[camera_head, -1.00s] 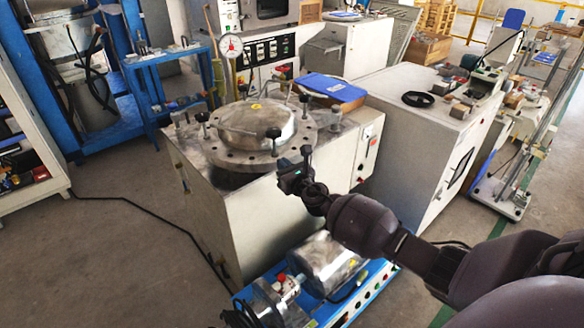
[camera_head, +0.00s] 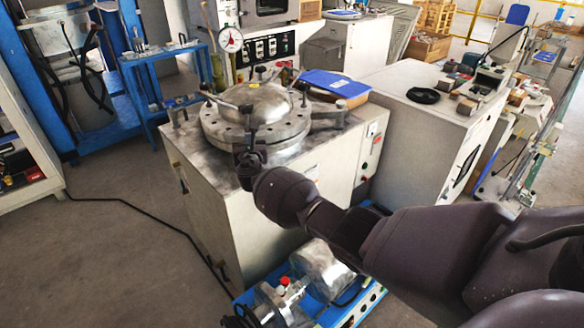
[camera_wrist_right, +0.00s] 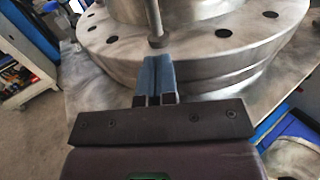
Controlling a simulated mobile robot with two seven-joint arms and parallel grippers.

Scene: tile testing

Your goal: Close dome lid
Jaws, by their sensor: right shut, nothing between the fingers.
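The dome lid (camera_head: 262,99) is a shiny metal dome with a wide bolted flange, level above the round vessel on the pale cabinet. In the right wrist view the lid's flange (camera_wrist_right: 262,32) lies over a lower metal ring with a thin seam between; whether they are fully seated I cannot tell. My right gripper (camera_head: 248,152) is at the flange's near edge. Its blue fingers (camera_wrist_right: 155,72) are shut and empty, right by a thin upright rod (camera_wrist_right: 154,18) with a rounded end; contact is unclear. My left gripper is not in view.
Another cabinet (camera_head: 420,125) is to the right. A blue-based motor unit (camera_head: 320,268) sits low in front.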

